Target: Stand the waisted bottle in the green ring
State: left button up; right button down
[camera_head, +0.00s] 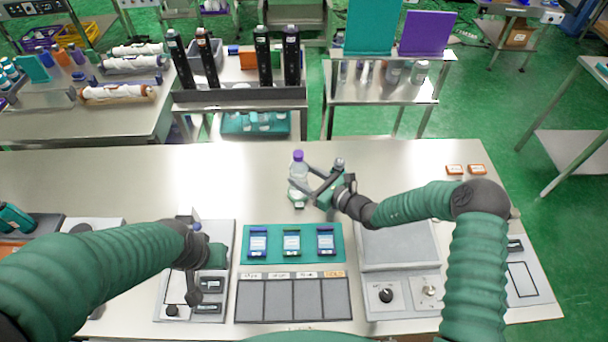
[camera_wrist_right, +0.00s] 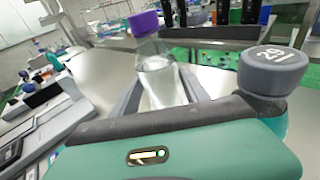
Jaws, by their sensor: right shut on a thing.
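The waisted bottle (camera_head: 298,173) is clear with a purple cap and stands upright at the middle of the bench. My right gripper (camera_head: 299,187) is shut on it, coming from the right. The right wrist view shows the bottle (camera_wrist_right: 160,80) between the two dark fingers, leaning slightly in the picture. A small green piece (camera_head: 299,204) shows at the bottle's foot. It may be the green ring, but I cannot tell whether the bottle is inside it or above it. My left gripper (camera_head: 194,292) is low over the grey panel at the left, its fingers mostly hidden.
A teal mat (camera_head: 248,232) with three labelled blocks lies in front of the bottle. A grey four-bay tray (camera_head: 293,314) is nearer. A grey panel with knobs (camera_head: 398,296) sits to the right.

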jog(key=shift+f+b, duration=0.55)
jog(key=shift+f, duration=0.3)
jog(key=shift+c, duration=2.3)
grip_release()
jog(key=shift+o, duration=0.4)
jog(key=o, duration=0.4)
